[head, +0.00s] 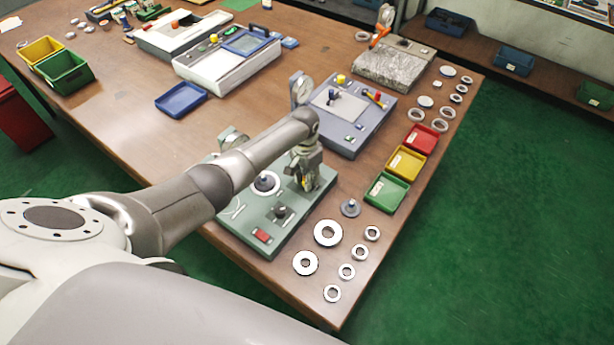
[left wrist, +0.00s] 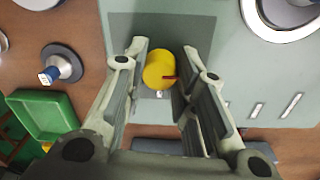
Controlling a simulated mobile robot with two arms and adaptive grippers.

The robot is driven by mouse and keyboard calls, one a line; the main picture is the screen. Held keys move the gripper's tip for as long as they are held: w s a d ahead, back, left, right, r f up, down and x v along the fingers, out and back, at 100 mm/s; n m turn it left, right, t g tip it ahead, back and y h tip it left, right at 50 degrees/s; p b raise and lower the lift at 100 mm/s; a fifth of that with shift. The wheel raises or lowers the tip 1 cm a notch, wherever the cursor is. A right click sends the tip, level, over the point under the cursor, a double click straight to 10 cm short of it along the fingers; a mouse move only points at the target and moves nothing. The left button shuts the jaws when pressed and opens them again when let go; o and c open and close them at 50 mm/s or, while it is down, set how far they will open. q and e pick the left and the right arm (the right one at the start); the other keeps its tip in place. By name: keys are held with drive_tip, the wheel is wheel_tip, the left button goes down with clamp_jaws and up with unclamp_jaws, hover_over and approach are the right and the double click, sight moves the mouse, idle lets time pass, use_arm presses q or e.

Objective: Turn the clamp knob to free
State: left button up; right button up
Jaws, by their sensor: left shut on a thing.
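The yellow clamp knob (left wrist: 158,70) sits on the grey-green fixture plate (left wrist: 240,75) in the left wrist view. A red pointer on it points to the right of that picture. My left gripper (left wrist: 163,60) comes down over the knob with one finger on each side, shut on it. In the head view, the left gripper (head: 303,180) is over the right part of the fixture (head: 248,222) and mostly hides the knob. A ring (head: 266,183) lies on the fixture to its left. My right gripper is not in view.
A dark round part with a blue-grey stem (head: 350,208) stands right of the fixture. Loose bearing rings (head: 328,233) lie near the table's front corner. Green (head: 386,192), yellow (head: 405,162) and red (head: 420,138) trays line the right edge. A blue-grey gauge station (head: 350,130) stands behind.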

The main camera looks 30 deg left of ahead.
use_arm(q)
drive_tip(key=shift+w, duration=0.1)
drive_tip(key=o, duration=1.1)
drive_tip(key=shift+c, duration=0.2)
wheel_tip(320, 180, up, 12)
drive_tip(key=shift+a, duration=0.25)
